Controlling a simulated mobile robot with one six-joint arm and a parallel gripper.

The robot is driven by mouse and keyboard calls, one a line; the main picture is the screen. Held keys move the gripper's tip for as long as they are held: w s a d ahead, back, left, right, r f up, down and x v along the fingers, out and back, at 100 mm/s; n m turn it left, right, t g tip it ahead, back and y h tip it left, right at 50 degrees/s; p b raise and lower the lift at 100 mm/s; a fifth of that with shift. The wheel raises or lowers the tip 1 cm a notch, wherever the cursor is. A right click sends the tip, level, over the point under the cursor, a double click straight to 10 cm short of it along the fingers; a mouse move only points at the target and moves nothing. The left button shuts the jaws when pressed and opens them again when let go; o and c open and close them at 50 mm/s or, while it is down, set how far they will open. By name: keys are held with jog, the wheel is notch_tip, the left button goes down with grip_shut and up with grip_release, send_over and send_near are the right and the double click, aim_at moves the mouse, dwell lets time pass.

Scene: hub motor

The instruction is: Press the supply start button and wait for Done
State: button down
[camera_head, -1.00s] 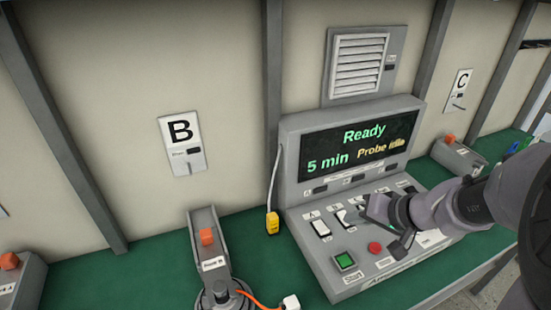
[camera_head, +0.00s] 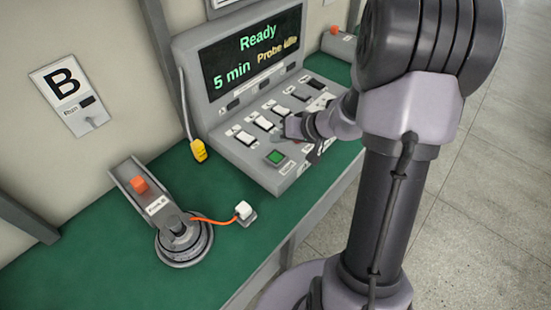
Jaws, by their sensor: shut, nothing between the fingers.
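The supply console (camera_head: 235,165) stands on the green bench. Its screen (camera_head: 254,54) reads "Ready", "5 min" and "Probe idle". The green start button (camera_head: 275,157) is at the console's front left corner, uncovered and in plain view. My gripper (camera_head: 288,128) is shut and empty over the console's panel, just behind and right of the green button and apart from it. My arm hides the right part of the panel, and the red button is not clearly visible.
A round hub motor (camera_head: 184,244) sits before a grey stand with an orange block (camera_head: 140,184). An orange cable runs to a white plug (camera_head: 243,210). A yellow connector (camera_head: 198,150) hangs at the console's left side. Bare green bench (camera_head: 90,265) lies at the left front.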

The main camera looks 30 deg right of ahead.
aim_at(278, 158)
notch_tip(278, 158, down, 4)
jog(key=b, duration=0.2)
jog(key=shift+b, duration=0.4)
jog(key=shift+f+b, duration=0.3)
jog(key=shift+b, duration=0.3)
jog(key=shift+f, duration=0.1)
dwell(1.1)
jog(key=shift+f+b, duration=0.35)
jog(key=shift+b, duration=0.5)
jog(key=shift+f+b, duration=0.45)
jog(key=shift+b, duration=0.4)
jog(key=shift+r, duration=0.1)
dwell(0.5)
jog(key=shift+r+p, duration=0.3)
jog(key=shift+r, duration=0.5)
